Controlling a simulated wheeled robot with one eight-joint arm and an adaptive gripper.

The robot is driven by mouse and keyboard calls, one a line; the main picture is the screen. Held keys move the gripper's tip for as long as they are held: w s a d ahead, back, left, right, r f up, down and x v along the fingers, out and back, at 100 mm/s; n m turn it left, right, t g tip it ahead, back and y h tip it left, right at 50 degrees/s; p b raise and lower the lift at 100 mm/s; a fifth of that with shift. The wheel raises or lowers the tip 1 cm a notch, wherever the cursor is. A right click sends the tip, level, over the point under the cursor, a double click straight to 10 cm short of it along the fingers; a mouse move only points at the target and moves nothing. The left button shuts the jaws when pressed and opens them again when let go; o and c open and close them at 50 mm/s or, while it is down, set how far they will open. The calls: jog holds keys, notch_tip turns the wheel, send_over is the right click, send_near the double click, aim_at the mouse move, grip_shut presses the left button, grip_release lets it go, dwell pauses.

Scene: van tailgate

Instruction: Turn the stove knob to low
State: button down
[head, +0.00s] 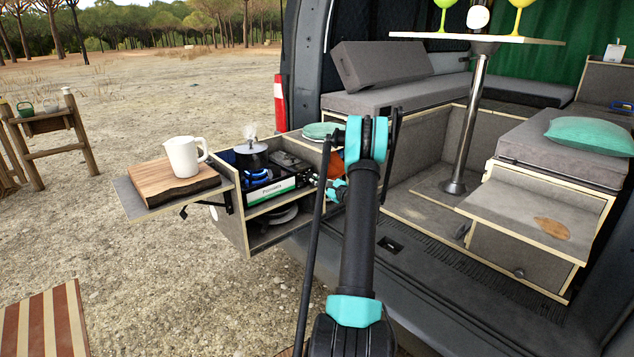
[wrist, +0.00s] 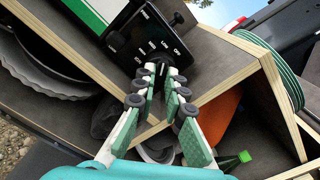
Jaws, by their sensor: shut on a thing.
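The camp stove (head: 287,186) sits in the pull-out kitchen box, with a blue flame lit under a steaming pot (head: 250,155). Its black control panel (wrist: 135,45) with white markings shows at the top of the wrist view. My gripper (wrist: 157,76) reaches that panel, and its fingertips are closed around a small dark stove knob (wrist: 161,69). The fingers hide most of the knob, so its exact setting cannot be read. In the head view my gripper (head: 336,190) is at the right end of the stove, partly hidden by my arm.
A white pitcher (head: 184,156) stands on a wooden board (head: 158,190) left of the stove. Green plates (wrist: 268,65) and an orange item (wrist: 220,116) are close to my gripper. Wooden box edges surround the panel. The van floor lies to the right.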

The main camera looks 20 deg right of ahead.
jog(key=c, duration=1.6)
grip_release()
jog(key=shift+s+d, duration=0.1)
jog(key=v, duration=1.2)
